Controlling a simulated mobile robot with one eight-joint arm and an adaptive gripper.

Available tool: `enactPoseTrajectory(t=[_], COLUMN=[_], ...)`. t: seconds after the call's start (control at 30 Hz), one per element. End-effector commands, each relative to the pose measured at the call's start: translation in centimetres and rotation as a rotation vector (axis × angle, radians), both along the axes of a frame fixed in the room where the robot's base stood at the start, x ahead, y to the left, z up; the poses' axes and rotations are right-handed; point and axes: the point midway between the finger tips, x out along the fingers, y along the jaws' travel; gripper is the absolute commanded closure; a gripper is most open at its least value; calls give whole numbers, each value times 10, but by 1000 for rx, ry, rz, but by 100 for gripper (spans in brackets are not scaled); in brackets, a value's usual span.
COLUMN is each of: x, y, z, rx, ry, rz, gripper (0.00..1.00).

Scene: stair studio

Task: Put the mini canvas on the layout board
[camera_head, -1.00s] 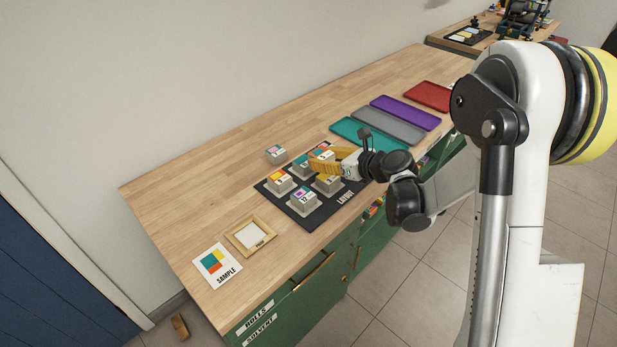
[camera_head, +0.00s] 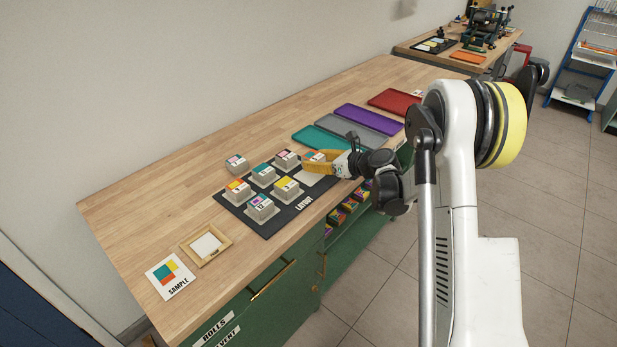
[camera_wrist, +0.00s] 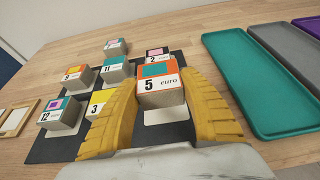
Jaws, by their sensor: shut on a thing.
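My gripper (camera_wrist: 163,110) is shut on a mini canvas, a grey block with an orange and teal top marked "5 euro" (camera_wrist: 160,84). In the head view this block (camera_head: 314,157) is at the fingertips, over the far right part of the dark layout board (camera_head: 282,224). A bare pale square (camera_head: 311,178) shows on the board just below and in front of the fingers. I cannot tell whether the block touches the board. Several similar blocks stand on the board, including one marked 12 (camera_head: 261,207) and one marked 11 (camera_wrist: 113,70).
Another block (camera_head: 236,163) stands on the wood just behind the board. A teal tray (camera_head: 328,140), a grey tray (camera_head: 358,129), a purple tray (camera_head: 369,119) and a red tray (camera_head: 394,101) lie to the right. A small wooden frame (camera_head: 190,246) and a sample card (camera_head: 170,277) lie at front left.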

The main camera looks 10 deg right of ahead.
Motion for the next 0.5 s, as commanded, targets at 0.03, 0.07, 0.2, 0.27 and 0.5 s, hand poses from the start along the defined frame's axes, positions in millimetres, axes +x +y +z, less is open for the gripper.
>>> enactPoseTrajectory(t=[0.03, 0.07, 0.2, 0.27, 0.5], x=[5, 7, 11, 12, 11], y=[5, 7, 12, 12, 12], z=[-6, -8, -12, -18, -51], rx=[-1, -1, -1, -1, 0], ry=[-1, -1, 1, 1, 0], rz=[0, 0, -1, -1, -1], gripper=[79, 79, 79, 79, 79])
